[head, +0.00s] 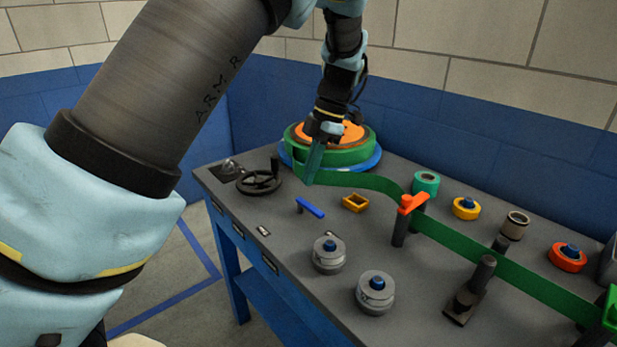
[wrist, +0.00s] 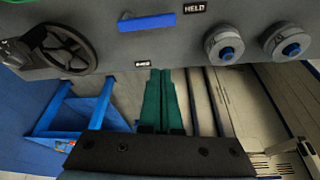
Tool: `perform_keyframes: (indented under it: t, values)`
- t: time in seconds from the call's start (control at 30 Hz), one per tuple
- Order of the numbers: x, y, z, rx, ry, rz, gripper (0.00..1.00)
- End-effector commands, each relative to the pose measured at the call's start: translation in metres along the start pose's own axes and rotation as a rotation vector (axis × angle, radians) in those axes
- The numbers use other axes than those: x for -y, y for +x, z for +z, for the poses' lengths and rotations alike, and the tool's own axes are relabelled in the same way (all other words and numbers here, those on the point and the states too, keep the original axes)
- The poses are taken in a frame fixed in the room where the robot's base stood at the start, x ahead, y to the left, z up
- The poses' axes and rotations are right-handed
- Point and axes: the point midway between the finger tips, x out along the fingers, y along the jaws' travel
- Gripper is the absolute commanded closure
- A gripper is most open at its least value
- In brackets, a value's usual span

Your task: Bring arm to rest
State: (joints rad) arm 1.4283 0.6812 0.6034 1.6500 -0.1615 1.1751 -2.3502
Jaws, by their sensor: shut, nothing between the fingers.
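My gripper (head: 311,178) hangs from my arm near the far left part of the bench, with its teal fingers pointing down. In the head view it is in front of the round green and orange reel (head: 295,134) and overlaps the start of the green strip (head: 376,185). I cannot tell from this view whether it touches them. In the wrist view the two teal fingers (wrist: 167,73) lie side by side, closed, with nothing held between them. Beyond their tips show the bench edge and floor.
The grey bench (head: 290,231) carries a black handwheel (head: 259,181), a blue handle (head: 310,208), a yellow block (head: 356,203), two grey knobs with blue centres (head: 328,255), an orange-topped post (head: 411,204) and several coloured discs along the back. A wall stands close behind.

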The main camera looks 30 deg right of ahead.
Motion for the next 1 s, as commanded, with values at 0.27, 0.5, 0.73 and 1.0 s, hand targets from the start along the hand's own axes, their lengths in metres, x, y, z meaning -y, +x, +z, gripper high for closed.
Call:
perform_keyframes:
  t: [0.27, 0.5, 0.73, 1.0]
  values:
    - [0.0, 0.0, 0.0, 0.0, 0.0, 0.0, 1.0]
    - [-0.021, 0.013, -0.033, 0.039, 0.098, -0.034, 1.0]
    - [-0.053, 0.05, -0.125, 0.174, 0.438, -0.052, 1.0]
    - [-0.051, 0.086, -0.227, 0.292, 0.88, 0.078, 1.0]
